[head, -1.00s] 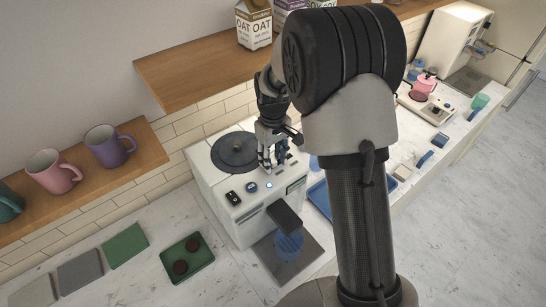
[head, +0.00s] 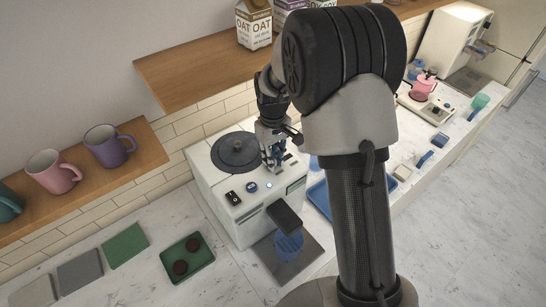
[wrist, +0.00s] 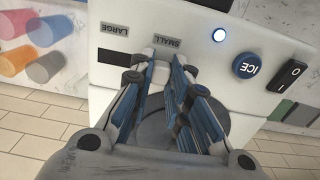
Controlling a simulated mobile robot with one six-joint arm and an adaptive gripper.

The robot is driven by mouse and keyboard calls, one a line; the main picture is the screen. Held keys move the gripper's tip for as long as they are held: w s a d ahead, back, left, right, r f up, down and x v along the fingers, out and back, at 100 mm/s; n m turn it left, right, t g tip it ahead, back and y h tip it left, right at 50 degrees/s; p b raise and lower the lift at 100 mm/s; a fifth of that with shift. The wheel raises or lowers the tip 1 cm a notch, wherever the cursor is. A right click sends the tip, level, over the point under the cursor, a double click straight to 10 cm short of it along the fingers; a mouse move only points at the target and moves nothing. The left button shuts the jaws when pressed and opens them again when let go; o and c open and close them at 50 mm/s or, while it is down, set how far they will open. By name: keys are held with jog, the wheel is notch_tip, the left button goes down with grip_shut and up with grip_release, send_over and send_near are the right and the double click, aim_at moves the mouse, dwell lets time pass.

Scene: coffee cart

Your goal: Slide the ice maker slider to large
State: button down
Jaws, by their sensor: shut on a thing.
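The white ice maker (head: 235,208) stands on the counter with a dark round disc on top. In the wrist view its panel (wrist: 205,24) carries the upside-down labels LARGE (wrist: 114,30) and SMALL (wrist: 166,42). The dark slider slot (wrist: 113,57) shows below LARGE and runs behind my fingers. My gripper (wrist: 163,58) is at the panel by SMALL, with its blue-padded fingers shut on the slider knob. The fingertips mostly hide the knob. The head view shows my gripper (head: 276,168) over the right part of the ice maker's top.
A blue ICE button (wrist: 247,66), a black switch (wrist: 291,75) and a lit white button (wrist: 220,34) sit near my fingers. A blue cup (head: 289,246) stands under the spout. Left are a green tray (head: 188,258) and shelved mugs (head: 109,146).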

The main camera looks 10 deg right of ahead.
aim_at(289, 156)
jog(key=d, duration=0.2)
jog(key=w+d, duration=0.2)
jog(key=d, duration=0.1)
jog(key=shift+w+d, duration=0.2)
jog(key=shift+d, duration=0.1)
jog(key=shift+a, duration=0.1)
jog(key=c, duration=1.5)
grip_release()
notch_tip(289, 156, up, 12)
jog(key=shift+r, duration=0.1)
